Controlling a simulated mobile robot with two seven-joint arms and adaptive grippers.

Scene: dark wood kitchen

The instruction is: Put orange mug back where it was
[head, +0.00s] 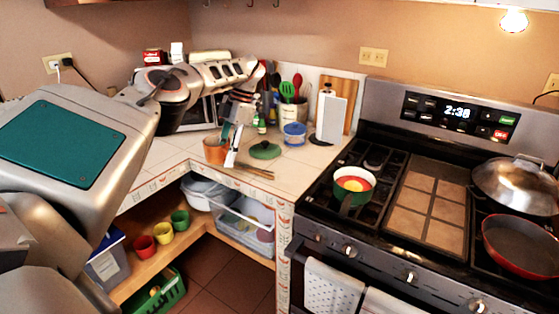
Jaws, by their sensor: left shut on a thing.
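The orange mug (213,151) shows at the counter's inner corner in the head view, upright. I cannot tell whether its base touches the counter. My left arm reaches in from the left, and its gripper (231,145) points down at the mug's right side. The left gripper is shut on the orange mug, with the fingers partly covering its right side. My right gripper is not in view.
Red (144,246), yellow (163,232) and green (180,220) mugs stand on the shelf below the counter. A green lid (265,150) and a blue-lidded container (294,133) are right of the gripper. The stove (430,200) holds a green pot (352,188) and pans.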

